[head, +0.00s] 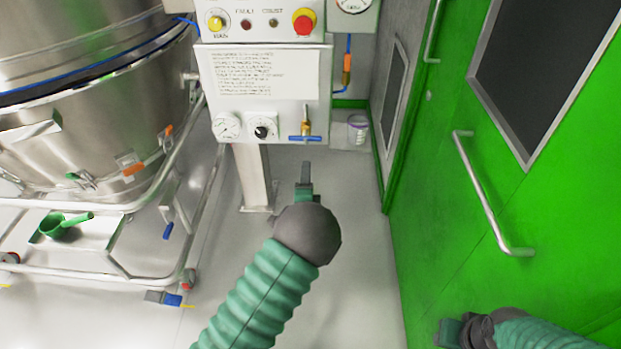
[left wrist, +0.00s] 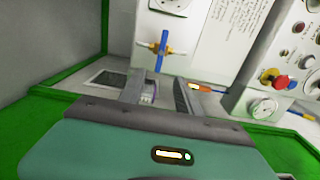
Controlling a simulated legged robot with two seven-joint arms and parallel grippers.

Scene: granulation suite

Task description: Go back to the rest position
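My left gripper (head: 305,178) is in front of the control panel, just below the blue valve handle (head: 305,138) in the head view. In the left wrist view its two fingers (left wrist: 163,95) stand apart with nothing held between them. The blue handle (left wrist: 158,48) shows beyond the fingertips, apart from them. My right gripper (head: 450,331) is low at the right in the head view, in front of the green door. Its fingers are too small and angled to judge.
The control panel (head: 262,90) stands on a post (head: 251,178). A steel vessel (head: 90,110) on a wheeled frame is at left, with a green scoop (head: 62,226) on its shelf. A green door (head: 440,220) with a bar handle (head: 490,200) is at right. A small container (head: 357,128) stands behind.

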